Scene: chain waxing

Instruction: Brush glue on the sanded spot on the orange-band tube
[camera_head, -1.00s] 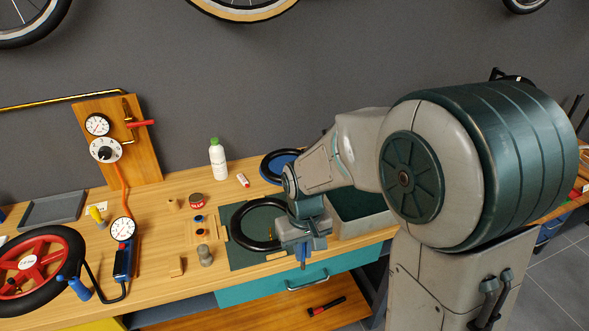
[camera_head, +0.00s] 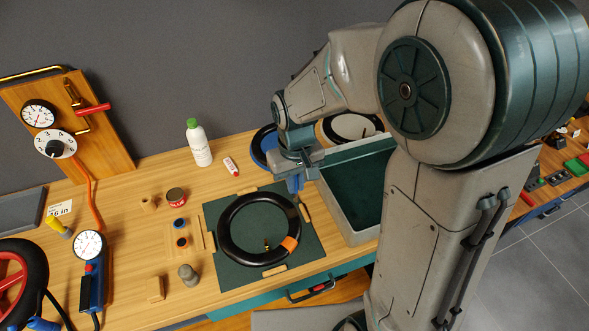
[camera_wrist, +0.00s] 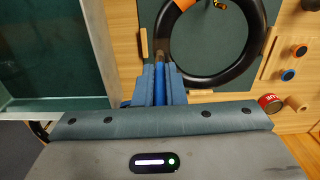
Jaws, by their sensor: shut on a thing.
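The orange-band tube (camera_head: 220,232) lies as a black ring on a dark green mat (camera_head: 313,258). Its orange band (camera_head: 289,243) is at the front right, and a brass valve shows inside the ring. The tube also shows in the wrist view (camera_wrist: 246,66). A small red glue tin (camera_head: 177,198) stands to the left of the mat. My gripper (camera_head: 296,184) is above the mat's back right corner, apart from the tube.
A grey bin (camera_head: 345,224) with a dark green inside stands right of the mat. A white bottle with a green cap (camera_head: 200,146) and a red-and-white tube (camera_head: 231,166) stand behind. Small patches and wooden blocks lie left of the mat.

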